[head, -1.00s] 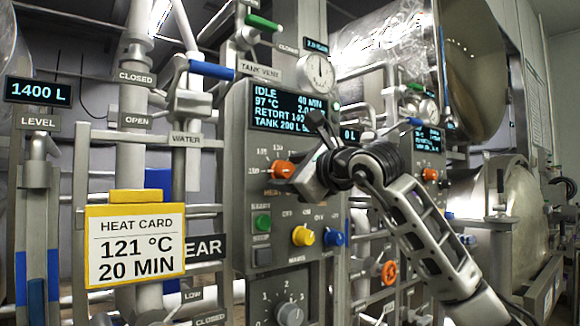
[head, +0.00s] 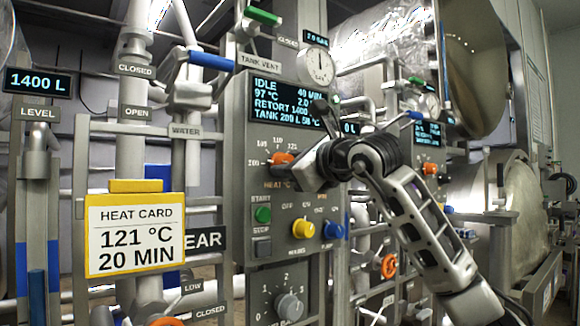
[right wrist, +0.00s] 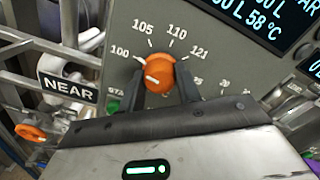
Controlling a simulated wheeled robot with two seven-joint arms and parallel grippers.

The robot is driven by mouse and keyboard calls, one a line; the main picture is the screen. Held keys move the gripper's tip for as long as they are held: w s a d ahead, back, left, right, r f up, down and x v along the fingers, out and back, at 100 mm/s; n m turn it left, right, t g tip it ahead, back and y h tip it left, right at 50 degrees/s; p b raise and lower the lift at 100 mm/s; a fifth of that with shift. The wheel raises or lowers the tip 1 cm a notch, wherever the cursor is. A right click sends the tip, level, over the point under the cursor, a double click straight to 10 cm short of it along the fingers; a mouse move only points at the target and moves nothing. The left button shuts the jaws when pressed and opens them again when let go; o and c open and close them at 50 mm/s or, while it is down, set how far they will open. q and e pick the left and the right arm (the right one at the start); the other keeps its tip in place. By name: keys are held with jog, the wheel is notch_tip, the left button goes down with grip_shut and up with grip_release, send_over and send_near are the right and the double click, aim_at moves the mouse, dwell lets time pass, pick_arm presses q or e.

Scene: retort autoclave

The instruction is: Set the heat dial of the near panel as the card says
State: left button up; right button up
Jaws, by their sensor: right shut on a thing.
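The heat dial (head: 283,158) is an orange knob on the grey near panel (head: 238,120). It also shows in the right wrist view (right wrist: 160,77), with marks 100, 105, 110 and 121 around its upper side. Its white line lies toward the left, on the 100 side. My right gripper (right wrist: 160,88) is shut on the dial, one dark finger on each side; in the head view the gripper (head: 298,168) partly hides it. The yellow-framed heat card (head: 135,235) reads 121 °C, 20 MIN. The panel display (head: 286,102) reads IDLE, 97 °C, 40 MIN. My left gripper is out of view.
Below the dial are a green start button (head: 263,214), a yellow knob (head: 303,229), a blue knob (head: 332,229) and a grey knob (head: 289,306). A NEAR sign (right wrist: 68,88) is at the left. Pipes and a second panel (head: 430,150) stand close by.

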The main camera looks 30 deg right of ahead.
pick_arm(q)
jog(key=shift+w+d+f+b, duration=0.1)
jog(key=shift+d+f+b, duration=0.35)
jog(key=shift+b, duration=0.85)
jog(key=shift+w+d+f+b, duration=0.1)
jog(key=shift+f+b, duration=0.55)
jog(key=shift+b, duration=0.6)
pick_arm(e)
jog(key=shift+m, duration=12.4)
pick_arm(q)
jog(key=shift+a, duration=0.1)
pick_arm(e)
jog(key=shift+d, duration=0.1)
jog(key=o, duration=1)
jog(key=shift+c, duration=0.2)
jog(key=shift+s, duration=0.1)
